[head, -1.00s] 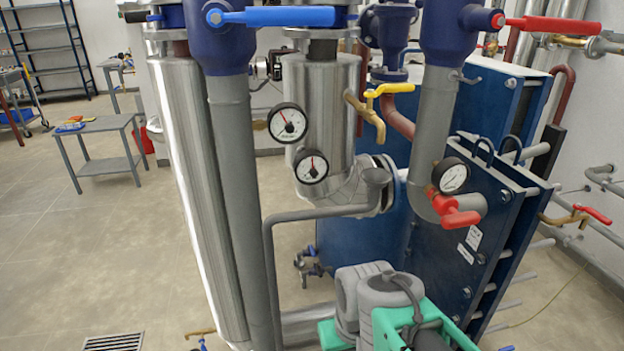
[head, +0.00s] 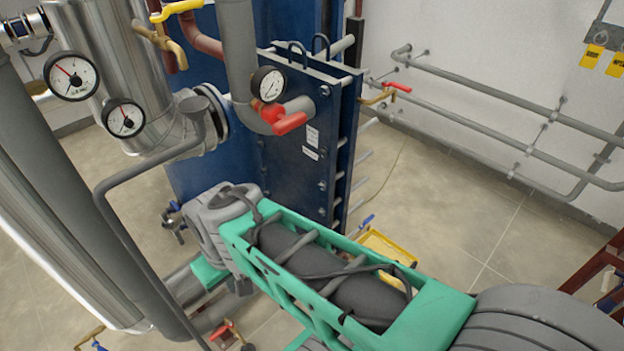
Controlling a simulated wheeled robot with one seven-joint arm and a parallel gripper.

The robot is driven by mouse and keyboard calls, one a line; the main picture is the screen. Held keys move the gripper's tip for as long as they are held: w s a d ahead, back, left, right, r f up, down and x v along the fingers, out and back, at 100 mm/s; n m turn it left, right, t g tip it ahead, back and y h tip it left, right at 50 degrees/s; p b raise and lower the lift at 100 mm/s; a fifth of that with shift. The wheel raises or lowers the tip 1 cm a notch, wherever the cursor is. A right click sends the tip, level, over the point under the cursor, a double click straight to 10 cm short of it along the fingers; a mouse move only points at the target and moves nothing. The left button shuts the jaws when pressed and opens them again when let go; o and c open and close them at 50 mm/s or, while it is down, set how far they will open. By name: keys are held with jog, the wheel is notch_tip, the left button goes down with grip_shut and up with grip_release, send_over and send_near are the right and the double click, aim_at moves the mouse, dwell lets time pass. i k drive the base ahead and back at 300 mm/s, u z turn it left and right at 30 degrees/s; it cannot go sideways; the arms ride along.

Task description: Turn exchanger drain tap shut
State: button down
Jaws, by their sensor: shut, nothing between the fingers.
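The blue plate exchanger (head: 290,150) stands in the middle of the head view. A small blue-handled tap (head: 365,222) sits low at its right foot, near a yellow tray (head: 402,247) on the floor. It may be the drain tap, but its body is mostly hidden. Another small blue-handled tap (head: 174,212) sits low at the exchanger's left. I cannot tell whether either is open. My green arm link runs across the lower middle, between grey joints. My gripper is not in view.
A red-handled brass tap (head: 388,92) is on the exchanger's right side. A thin grey pipe and a steel column (head: 105,60) stand at the left. Wall pipes (head: 480,110) run along the right. Floor between exchanger and wall (head: 440,190) is largely clear.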

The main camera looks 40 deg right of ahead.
aim_at(361, 226)
jog(key=z, duration=2.85)
jog(key=i, duration=1)
jog(key=u, duration=1.35)
